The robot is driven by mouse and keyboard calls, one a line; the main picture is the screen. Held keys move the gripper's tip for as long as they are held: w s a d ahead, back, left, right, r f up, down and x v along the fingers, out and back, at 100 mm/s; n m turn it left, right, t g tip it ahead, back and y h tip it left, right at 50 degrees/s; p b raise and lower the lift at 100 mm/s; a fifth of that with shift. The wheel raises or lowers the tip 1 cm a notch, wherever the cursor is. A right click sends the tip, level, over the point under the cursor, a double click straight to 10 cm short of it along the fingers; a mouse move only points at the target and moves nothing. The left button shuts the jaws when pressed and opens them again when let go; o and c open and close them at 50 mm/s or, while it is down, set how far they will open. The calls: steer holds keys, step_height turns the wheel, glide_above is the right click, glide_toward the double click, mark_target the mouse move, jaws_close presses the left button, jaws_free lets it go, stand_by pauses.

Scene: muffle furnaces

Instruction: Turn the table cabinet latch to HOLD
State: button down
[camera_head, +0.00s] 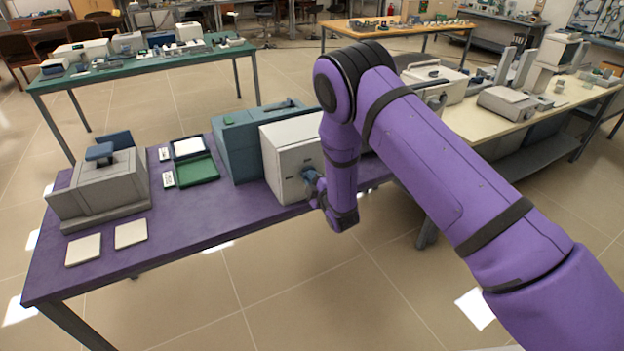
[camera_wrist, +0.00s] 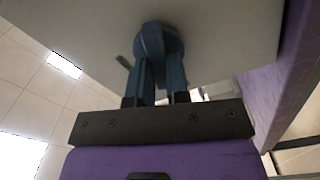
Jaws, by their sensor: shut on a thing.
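The table cabinet (camera_head: 243,148) is a blue-grey box with a pale front door (camera_head: 287,152), near the right end of the purple table. Its dark blue latch (camera_wrist: 153,34) shows on the pale door face in the wrist view. My gripper (camera_wrist: 160,68) is shut on the latch, with one blue finger on each side of its handle. A small dark tab (camera_wrist: 124,62) shows left of the latch. In the head view my purple wrist hides most of the latch and part of the door. No HOLD marking is readable.
On the purple table (camera_head: 190,228) stand a grey device (camera_head: 100,188), a green tray (camera_head: 197,172) and two pale tiles (camera_head: 83,249). A cream table (camera_head: 480,128) with instruments is to the right. Open tiled floor lies in front.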

steer(key=shift+f+n, duration=0.15)
steer(key=shift+n, duration=1.95)
steer(key=c, duration=1.1)
jaws_free()
steer(key=v, duration=1.1)
steer(key=shift+w, duration=0.1)
